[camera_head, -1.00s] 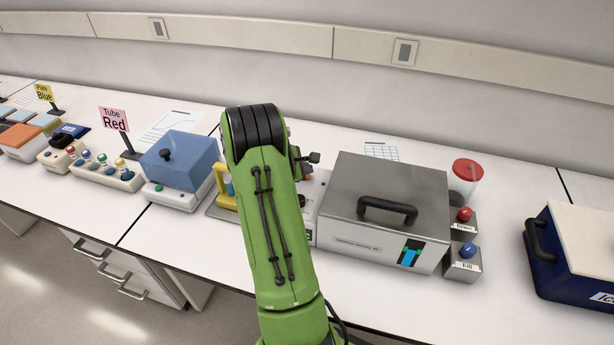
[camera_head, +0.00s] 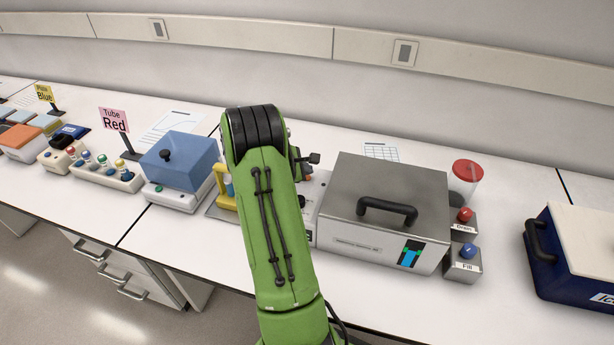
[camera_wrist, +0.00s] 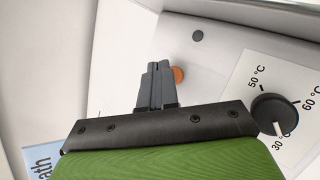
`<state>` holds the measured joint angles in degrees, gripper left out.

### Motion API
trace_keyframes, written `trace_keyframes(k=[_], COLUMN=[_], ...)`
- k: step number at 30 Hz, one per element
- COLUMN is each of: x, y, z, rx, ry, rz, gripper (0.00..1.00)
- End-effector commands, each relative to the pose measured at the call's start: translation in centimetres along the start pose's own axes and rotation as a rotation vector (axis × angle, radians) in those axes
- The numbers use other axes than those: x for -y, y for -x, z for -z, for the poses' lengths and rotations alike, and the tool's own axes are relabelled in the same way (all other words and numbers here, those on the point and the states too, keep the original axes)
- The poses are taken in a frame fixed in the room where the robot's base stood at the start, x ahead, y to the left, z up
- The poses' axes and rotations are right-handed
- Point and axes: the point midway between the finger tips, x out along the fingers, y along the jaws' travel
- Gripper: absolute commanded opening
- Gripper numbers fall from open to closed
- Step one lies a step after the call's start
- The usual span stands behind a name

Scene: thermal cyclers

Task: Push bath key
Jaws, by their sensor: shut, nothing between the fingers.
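The water bath (camera_head: 388,188) is a grey metal box with a black lid handle, right of my arm in the head view. Its white control panel (camera_wrist: 222,62) fills much of the wrist view. A round orange key (camera_wrist: 179,75) sits on the panel, partly hidden by my fingers. A small dark grey round button (camera_wrist: 197,35) is above it. My gripper (camera_wrist: 157,68) is shut and empty, its tips overlapping the left side of the orange key; whether they touch it I cannot tell.
A black dial (camera_wrist: 273,114) with temperature marks is right of my fingers. Drain (camera_head: 464,219) and Fill (camera_head: 465,258) buttons stand right of the bath. A blue-lidded device (camera_head: 180,163) is to the left, and a dark blue ice box (camera_head: 570,250) is far right.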

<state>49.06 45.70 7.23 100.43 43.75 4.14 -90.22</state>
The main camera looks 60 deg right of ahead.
Motion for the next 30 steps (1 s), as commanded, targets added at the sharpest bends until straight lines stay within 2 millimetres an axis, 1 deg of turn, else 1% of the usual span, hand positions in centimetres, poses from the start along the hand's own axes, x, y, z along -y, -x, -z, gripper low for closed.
trace_keyframes(k=[14, 22, 30], x=[0.0, 0.48, 0.45], y=[0.0, -0.65, -0.6], z=[0.0, 0.51, 0.48], rx=[0.0, 0.0, -0.001], ry=[0.0, 0.001, 0.0], rz=[0.0, 0.0, 0.0], gripper=[0.0, 0.0, 0.0])
